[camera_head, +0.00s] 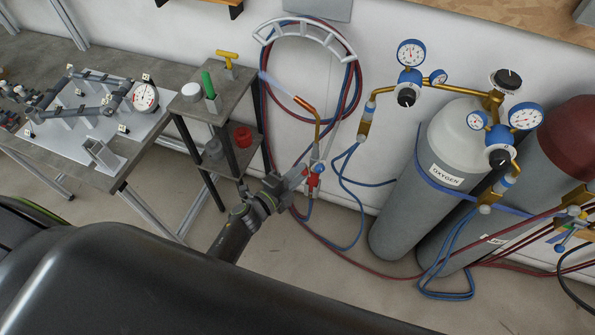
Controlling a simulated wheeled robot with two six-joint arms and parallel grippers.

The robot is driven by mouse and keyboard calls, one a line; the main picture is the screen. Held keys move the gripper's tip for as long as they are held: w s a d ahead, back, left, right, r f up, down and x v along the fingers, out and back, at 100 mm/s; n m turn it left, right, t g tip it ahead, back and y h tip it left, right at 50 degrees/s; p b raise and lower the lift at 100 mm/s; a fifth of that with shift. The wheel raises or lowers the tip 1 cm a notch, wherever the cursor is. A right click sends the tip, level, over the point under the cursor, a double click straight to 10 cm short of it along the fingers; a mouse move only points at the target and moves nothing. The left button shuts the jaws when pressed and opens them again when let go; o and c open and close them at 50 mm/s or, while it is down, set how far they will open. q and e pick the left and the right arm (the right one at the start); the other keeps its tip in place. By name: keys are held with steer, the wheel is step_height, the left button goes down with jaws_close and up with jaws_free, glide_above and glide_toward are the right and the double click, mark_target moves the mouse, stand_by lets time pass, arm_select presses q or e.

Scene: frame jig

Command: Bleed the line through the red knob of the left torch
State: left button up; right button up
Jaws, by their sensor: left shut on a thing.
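The left torch (316,140) hangs upright below the hose rack. Its copper tube (309,108) bends up to the left, and a pale bluish streak (276,86) runs from its tip; I cannot tell whether it is a flame. The torch's red knob (312,181) sits low on its body, beside a small blue knob (319,168). My left gripper (300,177) comes in from the lower left and is shut at the red knob. Its fingers partly hide the knob and the lower torch body. My right gripper is not in view.
An oxygen cylinder (425,195) and a red-topped cylinder (567,135) with gauges stand right. A small shelf (232,95) with a green lighter-like item (208,86) stands left, beside the jig table (60,165). Red and blue hoses (345,232) loop close to my gripper.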

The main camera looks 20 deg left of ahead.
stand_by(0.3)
arm_select(q)
steer(key=o, duration=1)
steer(key=shift+b+v, duration=1.4)
steer(key=shift+v, duration=7.3)
